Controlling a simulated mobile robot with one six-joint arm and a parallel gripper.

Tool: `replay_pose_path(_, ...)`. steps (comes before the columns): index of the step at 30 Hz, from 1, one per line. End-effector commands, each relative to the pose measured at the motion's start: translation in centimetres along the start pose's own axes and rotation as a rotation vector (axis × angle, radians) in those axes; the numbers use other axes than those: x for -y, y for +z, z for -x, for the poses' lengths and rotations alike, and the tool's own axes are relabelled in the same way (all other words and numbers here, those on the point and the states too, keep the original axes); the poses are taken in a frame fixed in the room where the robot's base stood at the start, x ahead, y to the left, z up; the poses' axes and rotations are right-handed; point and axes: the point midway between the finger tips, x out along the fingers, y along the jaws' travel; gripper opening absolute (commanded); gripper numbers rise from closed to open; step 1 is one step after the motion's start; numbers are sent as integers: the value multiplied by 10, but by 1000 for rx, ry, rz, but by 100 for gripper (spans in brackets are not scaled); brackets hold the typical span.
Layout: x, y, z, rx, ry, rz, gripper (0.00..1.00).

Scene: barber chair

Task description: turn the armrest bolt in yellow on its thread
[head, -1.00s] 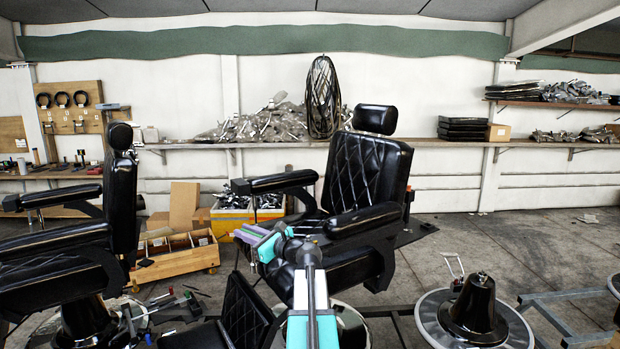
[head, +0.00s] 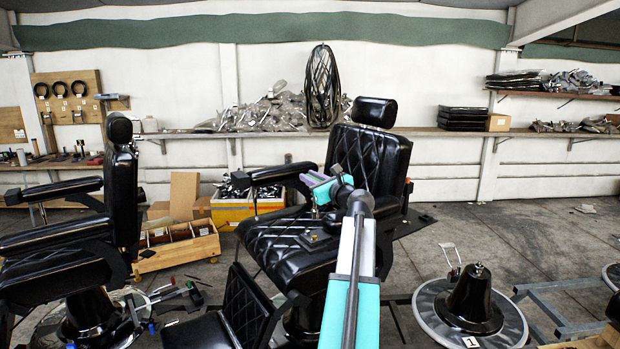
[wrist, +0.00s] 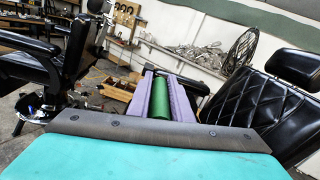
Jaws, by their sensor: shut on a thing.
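My gripper (head: 315,183), with its lavender fingers, is in front of the black barber chair (head: 366,155), near the inner end of its left armrest (head: 270,174). In the wrist view the two fingers (wrist: 161,84) are shut on a green cylinder (wrist: 160,100), which looks like a tool handle. The far end of the cylinder is hidden. The armrest shows black beyond the fingers in the wrist view (wrist: 190,83). I cannot make out a yellow bolt for certain in either view.
A second black chair (head: 119,190) stands at the left. A wooden crate (head: 178,252) and a yellow bin (head: 240,212) stand behind. A chair base (head: 470,305) and a metal frame (head: 560,300) are on the floor at the right. Tools lie on the floor at the left.

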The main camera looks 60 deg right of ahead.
Motion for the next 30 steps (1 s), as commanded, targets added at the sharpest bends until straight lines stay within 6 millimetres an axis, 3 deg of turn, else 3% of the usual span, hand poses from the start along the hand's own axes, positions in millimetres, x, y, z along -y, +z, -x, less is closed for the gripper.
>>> replay_pose_path(11, -1, 1, 1, 1, 1, 0, 0)
replay_pose_path(30, -6, -25, 1, 1, 2, 0, 0)
